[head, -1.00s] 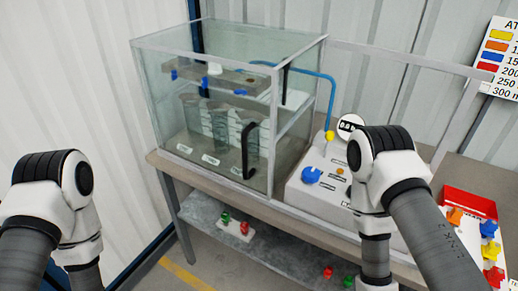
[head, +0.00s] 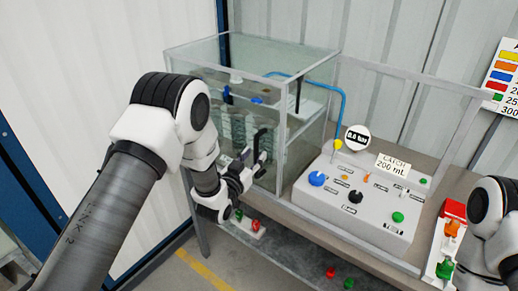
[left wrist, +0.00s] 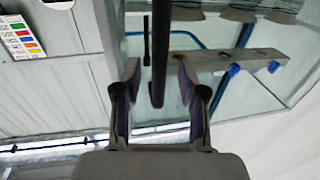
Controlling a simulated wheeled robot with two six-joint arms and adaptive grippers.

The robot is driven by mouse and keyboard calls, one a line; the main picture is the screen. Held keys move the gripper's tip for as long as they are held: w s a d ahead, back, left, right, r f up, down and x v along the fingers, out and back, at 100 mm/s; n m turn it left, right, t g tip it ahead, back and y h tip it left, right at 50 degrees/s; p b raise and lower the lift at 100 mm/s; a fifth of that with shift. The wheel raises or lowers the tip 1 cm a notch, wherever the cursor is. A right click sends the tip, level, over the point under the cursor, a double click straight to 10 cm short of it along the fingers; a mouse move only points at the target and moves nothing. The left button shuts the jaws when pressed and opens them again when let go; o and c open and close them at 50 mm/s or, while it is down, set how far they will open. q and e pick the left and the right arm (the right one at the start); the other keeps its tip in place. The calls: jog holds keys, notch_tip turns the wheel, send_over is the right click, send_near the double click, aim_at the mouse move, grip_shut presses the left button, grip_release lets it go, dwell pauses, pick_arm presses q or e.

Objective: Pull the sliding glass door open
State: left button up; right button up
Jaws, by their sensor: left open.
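The glass tank (head: 300,58) stands on the bench with its glass door (head: 270,108) across the front. A black bar handle (head: 262,143) sits near the door's right end. My left gripper (head: 250,168) is at the handle, open. In the left wrist view the handle (left wrist: 159,40) runs between the two spread fingers of the left gripper (left wrist: 159,78), with a gap on each side. The door looks shut across the front, but my left arm hides its left part. My right arm is at the right edge; its gripper is out of view.
A grey control panel (head: 355,205) with coloured knobs stands right of the tank. A lower shelf (head: 290,252) holds several small red and green pieces. A wall chart (head: 505,78) hangs at the right.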

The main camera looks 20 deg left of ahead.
pick_arm(q)
jog(key=shift+w+d+r, duration=0.1)
jog(key=shift+w+d, duration=0.1)
jog(key=shift+w, duration=0.25)
jog(key=shift+w+d+r, duration=0.1)
jog(key=shift+w+d, duration=0.05)
jog(key=shift+w, duration=0.3)
jog(key=shift+w+a+f, duration=0.15)
jog(key=shift+a, duration=0.05)
jog(key=c, duration=0.7)
grip_shut()
